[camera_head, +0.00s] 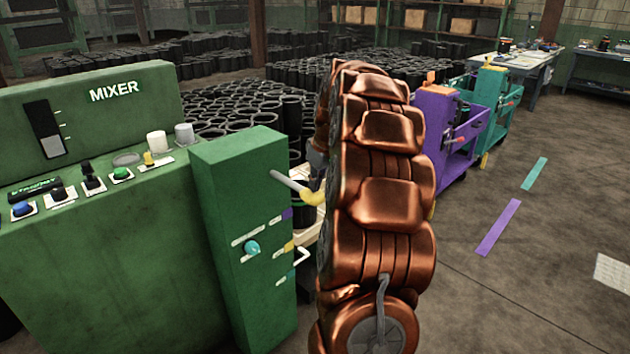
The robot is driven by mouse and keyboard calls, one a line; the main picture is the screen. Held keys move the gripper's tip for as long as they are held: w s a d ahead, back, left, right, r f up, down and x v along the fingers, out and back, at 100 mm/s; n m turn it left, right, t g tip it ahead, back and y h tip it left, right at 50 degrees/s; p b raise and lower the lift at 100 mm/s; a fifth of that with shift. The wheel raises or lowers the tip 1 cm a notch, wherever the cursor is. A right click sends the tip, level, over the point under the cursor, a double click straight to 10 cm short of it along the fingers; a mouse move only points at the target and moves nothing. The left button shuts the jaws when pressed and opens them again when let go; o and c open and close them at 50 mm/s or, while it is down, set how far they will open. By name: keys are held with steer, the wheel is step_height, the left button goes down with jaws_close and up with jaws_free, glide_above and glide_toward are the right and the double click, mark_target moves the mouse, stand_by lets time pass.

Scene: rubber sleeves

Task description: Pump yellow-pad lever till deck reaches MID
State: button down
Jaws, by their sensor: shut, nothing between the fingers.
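A grey lever (287,181) juts from the green column (230,200) and ends in a yellow pad (312,197). My copper arm covers the space just right of the pad. My gripper is hidden behind the arm, so I cannot tell whether it touches the pad. The column's right edge carries a purple mark (287,214) above a yellow mark (289,246). A bent white piece (302,255) sits beside the yellow mark. A pale surface, possibly the deck, shows partly behind the column. Its height against MID cannot be read.
The green MIXER console (100,240) stands left of the column. Black rubber sleeves (235,105) fill the floor behind. A purple cart (455,140) and a teal cart (492,105) stand right of my arm. The floor at right is mostly open.

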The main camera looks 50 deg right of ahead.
steer(key=shift+f, duration=0.1)
steer(key=shift+s+a+f+b, duration=0.1)
steer(key=shift+s+f+b, duration=0.05)
steer(key=shift+f+b, duration=0.45)
step_height(320, 180, down, 7)
steer(key=t+b, duration=0.4)
steer(key=b, duration=0.4)
steer(key=shift+r, duration=0.2)
steer(key=f+t+b, duration=0.1)
steer(key=b, duration=0.1)
steer(key=f+t+b, duration=0.1)
steer(key=f+b, duration=0.1)
steer(key=shift+w+b, duration=0.35)
steer(key=shift+b, duration=0.05)
steer(key=shift+f, duration=0.25)
glide_toward(320, 205)
steer(key=shift+w+d+f+t, duration=0.2)
steer(key=shift+w+f, duration=0.1)
steer(key=shift+f, duration=0.2)
steer(key=shift+w+d+f+t, duration=0.1)
steer(key=shift+w+d+f, duration=0.15)
steer(key=shift+f, duration=0.2)
